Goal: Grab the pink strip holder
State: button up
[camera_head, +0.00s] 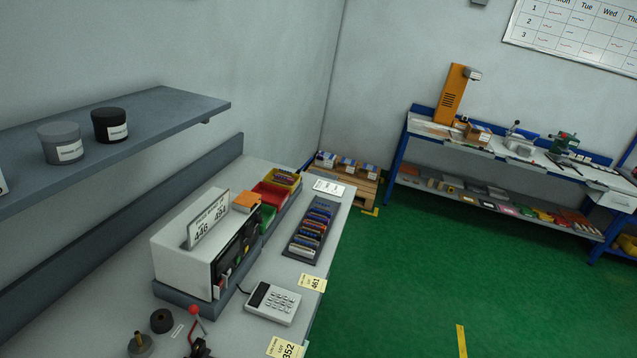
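A dark tray (290,252) on the grey bench at the left holds a row of several thin coloured pieces (312,232), among them blue, orange, red and purple ones. They are too small to tell whether one is a pink strip holder. I cannot pick out a pink strip holder for certain anywhere in the view. My gripper is not in view.
The bench (330,245) also carries a white box-shaped device (185,262), a keypad (272,303), coloured bins (270,194) and a red-knobbed lever (195,325). A shelf (170,108) with two jars overhangs it. Green floor (430,270) is open; a blue-framed workbench (480,150) stands beyond.

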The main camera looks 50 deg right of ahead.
aim_at(289, 180)
jog(key=z, duration=2.35)
jog(key=k, duration=0.8)
jog(key=u, duration=0.95)
jog(key=i, duration=1)
jog(key=z, duration=0.25)
